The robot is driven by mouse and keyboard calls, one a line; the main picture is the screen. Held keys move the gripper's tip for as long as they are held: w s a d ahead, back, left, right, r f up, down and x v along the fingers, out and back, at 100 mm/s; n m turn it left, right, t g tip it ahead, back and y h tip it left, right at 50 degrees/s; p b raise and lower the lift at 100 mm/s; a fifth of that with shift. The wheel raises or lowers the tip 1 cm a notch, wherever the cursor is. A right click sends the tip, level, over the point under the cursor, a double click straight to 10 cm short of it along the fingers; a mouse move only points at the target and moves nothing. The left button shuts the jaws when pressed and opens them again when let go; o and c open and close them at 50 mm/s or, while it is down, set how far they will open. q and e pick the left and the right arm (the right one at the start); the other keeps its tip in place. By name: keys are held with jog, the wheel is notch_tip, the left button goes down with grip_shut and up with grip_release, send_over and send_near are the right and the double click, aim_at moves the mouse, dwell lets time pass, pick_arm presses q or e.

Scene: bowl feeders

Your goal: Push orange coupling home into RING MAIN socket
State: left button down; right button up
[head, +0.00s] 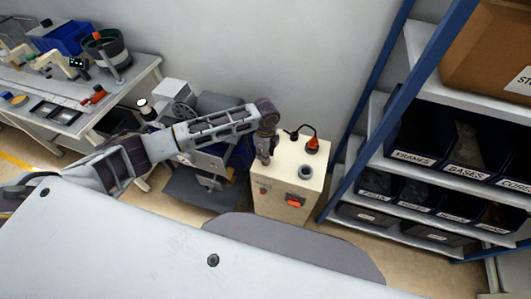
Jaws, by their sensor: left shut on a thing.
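A cream cabinet (288,173) stands against the wall at the middle right. An orange coupling (312,146) with a black cable is on its top at the back right. A short grey round fitting (305,172) is on the top nearer the front. An orange part (293,201) is on the front face. No RING MAIN label can be read, so I cannot tell which is that socket. My left gripper (264,158) points down at the cabinet's left top edge, apart from the orange coupling. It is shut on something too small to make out. My right gripper is not in view.
A shelf rack (395,160) with blue posts and labelled bins stands close to the cabinet's right. A workbench (60,110) with tools is at the left. Grey equipment (215,175) stands left of the cabinet, under my left arm. A strip of floor is clear before the rack.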

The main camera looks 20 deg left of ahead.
pick_arm(q)
jog(key=shift+f, duration=0.6)
dwell(0.5)
jog(key=c, duration=1.1)
grip_release()
jog(key=shift+o, duration=0.2)
jog(key=shift+o, duration=0.8)
jog(key=shift+r, duration=0.2)
